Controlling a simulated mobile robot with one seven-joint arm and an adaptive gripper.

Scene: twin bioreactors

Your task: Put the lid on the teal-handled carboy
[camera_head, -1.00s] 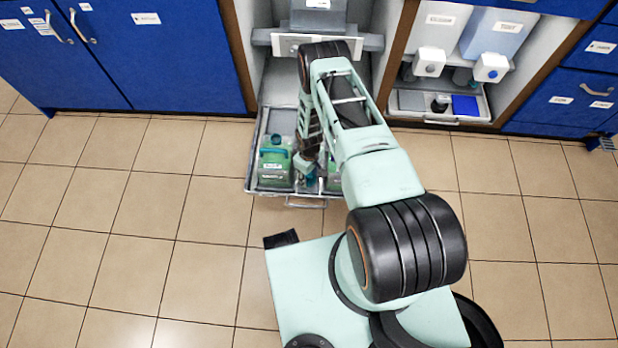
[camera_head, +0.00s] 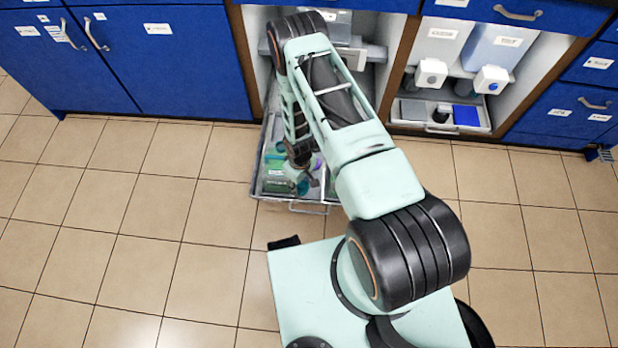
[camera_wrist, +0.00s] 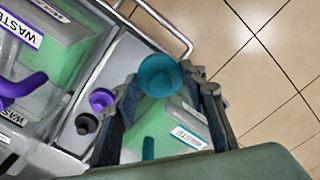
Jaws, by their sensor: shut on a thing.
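A teal lid (camera_wrist: 160,76) is between the fingers of my gripper (camera_wrist: 168,90) in the wrist view, and the gripper is shut on it. Below it is a green carboy (camera_wrist: 150,125) with a white label and a teal handle (camera_wrist: 148,148), partly hidden by the fingers and lid. The lid overlaps the carboy in this view; I cannot tell whether they touch. In the head view my gripper (camera_head: 300,172) is over the left part of the pulled-out drawer, beside the green carboy (camera_head: 276,172). The carboy's mouth is hidden.
A carboy with a purple handle (camera_wrist: 22,86) is at the left in the wrist view. A purple lid (camera_wrist: 101,99) and a black lid (camera_wrist: 87,123) lie in the drawer between the carboys. The drawer rim (camera_head: 290,199) borders open floor. A second cabinet (camera_head: 440,95) stands at the right.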

